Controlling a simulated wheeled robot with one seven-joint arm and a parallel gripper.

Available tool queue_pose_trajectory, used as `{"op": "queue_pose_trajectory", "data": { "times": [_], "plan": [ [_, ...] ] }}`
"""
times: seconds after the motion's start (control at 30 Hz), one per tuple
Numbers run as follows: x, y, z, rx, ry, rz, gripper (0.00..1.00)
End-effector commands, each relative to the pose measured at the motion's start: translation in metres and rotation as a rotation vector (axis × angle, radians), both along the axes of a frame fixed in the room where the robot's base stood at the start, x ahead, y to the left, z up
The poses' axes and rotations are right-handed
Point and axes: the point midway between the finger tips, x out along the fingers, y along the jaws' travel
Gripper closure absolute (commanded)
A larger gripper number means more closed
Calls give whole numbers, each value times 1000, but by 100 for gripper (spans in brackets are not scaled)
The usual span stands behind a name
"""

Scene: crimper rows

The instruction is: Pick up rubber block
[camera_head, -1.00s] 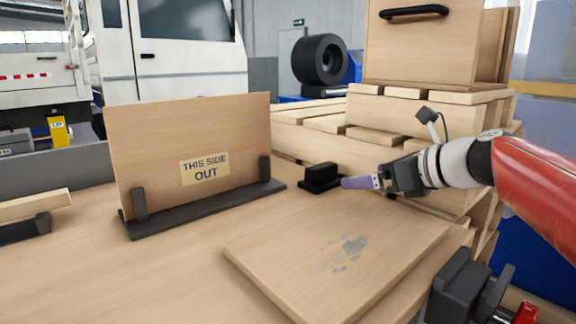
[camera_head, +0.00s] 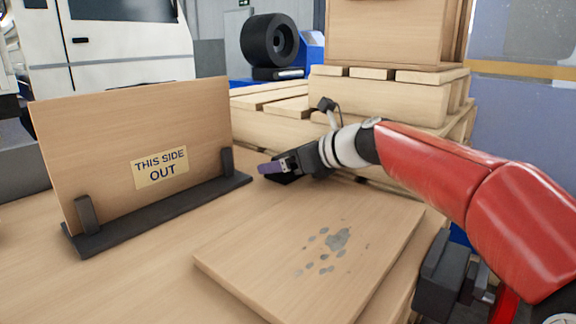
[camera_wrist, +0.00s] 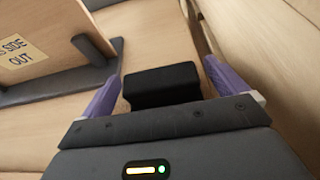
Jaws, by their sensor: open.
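The rubber block (camera_wrist: 162,86) is a black stepped block on the wooden tabletop. In the wrist view it sits between the two purple fingers of my gripper (camera_wrist: 162,90), with a gap on either side. In the head view, my gripper (camera_head: 268,168) hides most of the block, and only a dark part of it (camera_head: 285,180) shows below the fingers. My gripper is open and empty. I cannot tell how far the fingertips are above the tabletop.
An upright panel marked "THIS SIDE OUT" (camera_head: 110,140) stands in a black holder (camera_head: 160,215) to the left. A loose wooden board (camera_head: 300,250) lies in front. Stacked pallets (camera_head: 385,98) stand close behind and right. The tabletop between holder and board is clear.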

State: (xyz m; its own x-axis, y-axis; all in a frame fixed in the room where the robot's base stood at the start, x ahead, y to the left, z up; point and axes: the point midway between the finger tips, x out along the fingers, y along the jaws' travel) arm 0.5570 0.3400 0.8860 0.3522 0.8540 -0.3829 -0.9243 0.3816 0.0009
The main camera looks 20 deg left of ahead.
Motion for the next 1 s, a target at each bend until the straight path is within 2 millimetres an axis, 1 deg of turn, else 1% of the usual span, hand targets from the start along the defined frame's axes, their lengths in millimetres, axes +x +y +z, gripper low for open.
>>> {"op": "queue_pose_trajectory", "data": {
  "times": [0.2, 0.23, 0.6, 0.63, 0.87, 1.0],
  "plan": [
    [1, 1, 0, 0, -1, -1, 2],
    [1, 1, -1, 0, -1, -1, 3],
    [1, 1, 0, 0, 0, -1, 52],
    [1, 1, 0, 0, 0, -1, 55],
    [1, 1, 1, 0, -2, -1, 55],
    [1, 1, 7, 0, -2, 0, 55]
  ]
}}
